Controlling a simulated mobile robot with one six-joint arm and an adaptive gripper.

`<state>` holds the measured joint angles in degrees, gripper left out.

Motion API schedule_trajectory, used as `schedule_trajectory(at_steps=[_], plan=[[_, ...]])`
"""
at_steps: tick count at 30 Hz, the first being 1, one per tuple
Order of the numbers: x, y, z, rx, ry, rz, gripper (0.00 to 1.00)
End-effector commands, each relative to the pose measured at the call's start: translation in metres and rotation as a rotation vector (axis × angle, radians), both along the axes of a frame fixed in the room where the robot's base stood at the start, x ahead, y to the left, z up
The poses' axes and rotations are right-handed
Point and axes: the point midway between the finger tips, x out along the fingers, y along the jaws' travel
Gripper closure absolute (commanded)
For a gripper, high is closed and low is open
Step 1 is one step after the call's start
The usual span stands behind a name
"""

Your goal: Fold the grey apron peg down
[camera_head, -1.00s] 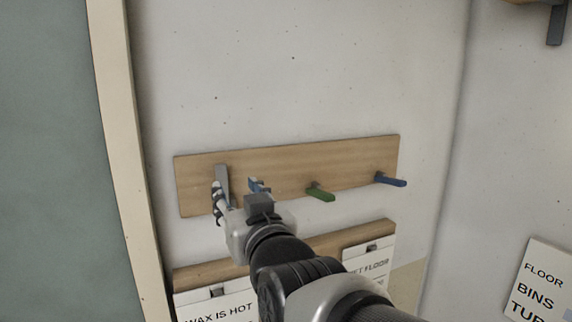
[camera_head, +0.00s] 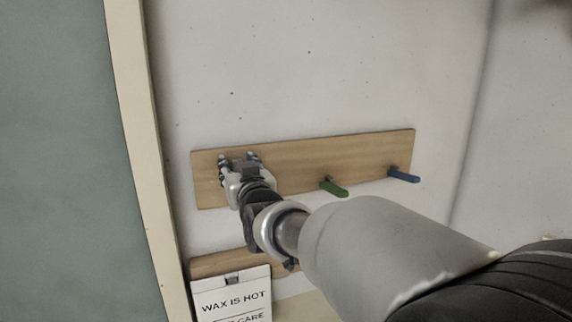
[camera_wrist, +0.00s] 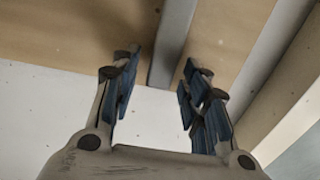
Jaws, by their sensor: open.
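The grey apron peg (camera_wrist: 172,45) shows in the wrist view as a flat grey bar against the wooden board (camera_wrist: 100,25), lying between my open fingers. My gripper (camera_wrist: 160,64) has blue-grey pads, one on each side of the peg, with a visible gap around it. I cannot tell how far the fingertips are from the board. In the head view my gripper (camera_head: 238,157) is at the left end of the board (camera_head: 290,158) and hides the grey peg.
A green peg (camera_head: 333,187) and a blue peg (camera_head: 403,175) stick out from the board to the right. A lower wooden rail (camera_head: 215,263) carries a hanging "WAX IS HOT" sign (camera_head: 232,296). A pale door frame (camera_head: 140,150) stands close on the left.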

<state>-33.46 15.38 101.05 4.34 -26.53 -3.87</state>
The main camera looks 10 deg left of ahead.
Motion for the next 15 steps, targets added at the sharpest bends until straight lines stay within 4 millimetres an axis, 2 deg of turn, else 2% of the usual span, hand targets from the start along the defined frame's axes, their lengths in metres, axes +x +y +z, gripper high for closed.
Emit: schedule_trajectory(at_steps=[4, 15], plan=[[-0.0002, -0.0001, -0.0004, -0.001, 0.001, 0.0, 0.58], [-0.0003, -0.0002, -0.0004, -0.001, 0.001, 0.0, 0.83]])
